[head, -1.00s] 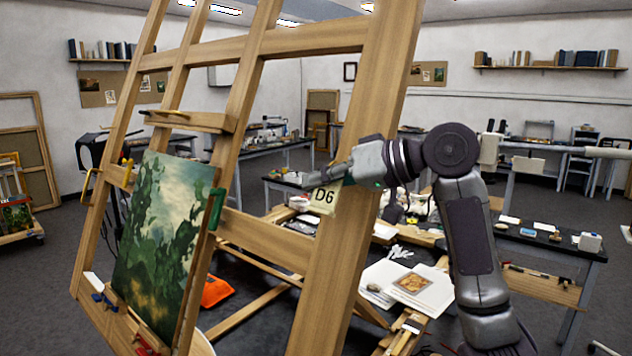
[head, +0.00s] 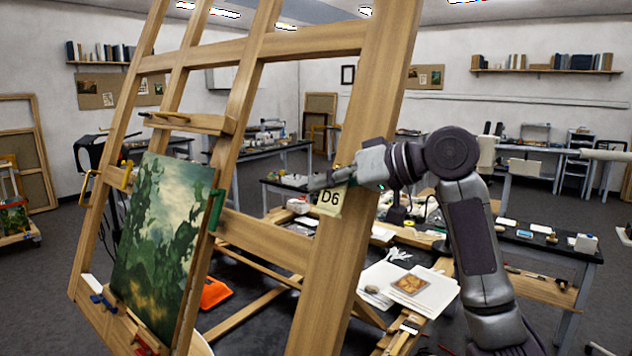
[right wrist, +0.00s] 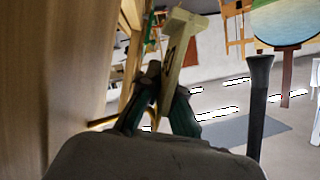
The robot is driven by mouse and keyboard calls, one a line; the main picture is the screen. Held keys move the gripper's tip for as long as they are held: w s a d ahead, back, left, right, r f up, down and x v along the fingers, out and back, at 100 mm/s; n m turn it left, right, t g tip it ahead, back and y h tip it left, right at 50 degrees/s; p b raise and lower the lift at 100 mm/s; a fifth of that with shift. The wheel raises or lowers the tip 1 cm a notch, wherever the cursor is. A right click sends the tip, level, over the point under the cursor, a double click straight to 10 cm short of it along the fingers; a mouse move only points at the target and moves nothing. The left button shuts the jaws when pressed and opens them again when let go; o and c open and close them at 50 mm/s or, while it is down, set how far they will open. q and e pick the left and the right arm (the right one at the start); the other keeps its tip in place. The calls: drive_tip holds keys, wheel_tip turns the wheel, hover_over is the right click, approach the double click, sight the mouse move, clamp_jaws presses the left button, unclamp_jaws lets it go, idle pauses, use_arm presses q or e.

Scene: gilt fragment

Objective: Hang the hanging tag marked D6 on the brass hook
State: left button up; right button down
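The tag marked D6 (head: 329,199) is a small cream card with black lettering. In the right wrist view, the tag (right wrist: 183,48) is pinched between the dark green fingers (right wrist: 158,108). A brass-coloured hook (head: 87,186) sticks out at the easel's left upright, well left of the tag. A curved brass piece (right wrist: 101,123) also shows beside the fingers in the right wrist view; I cannot tell whether it is the same hook. My left gripper is out of view.
The wooden easel (head: 262,240) fills the left and middle, holding a green landscape painting (head: 160,245). A green holder (head: 217,209) sits at the painting's right edge. Behind, a low table bears papers (head: 385,284) and tools. Open floor lies at the far left.

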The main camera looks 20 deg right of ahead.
drive_tip(key=shift+w+d+f, duration=0.55)
drive_tip(key=shift+w+d, duration=0.05)
drive_tip(key=shift+d, duration=0.1)
drive_tip(key=shift+s+a+n+h, duration=0.15)
drive_tip(key=shift+a+n+h, duration=0.1)
drive_tip(key=shift+n+h, duration=0.25)
drive_tip(key=shift+w+d+f+n+t, duration=0.25)
drive_tip(key=shift+n+t, duration=0.15)
drive_tip(key=shift+n, duration=0.3)
drive_tip(key=c, duration=1.8)
unclamp_jaws()
drive_tip(key=shift+c, duration=0.2)
drive_tip(key=o, duration=0.6)
drive_tip(key=shift+a, duration=0.1)
drive_tip(key=shift+s, duration=0.1)
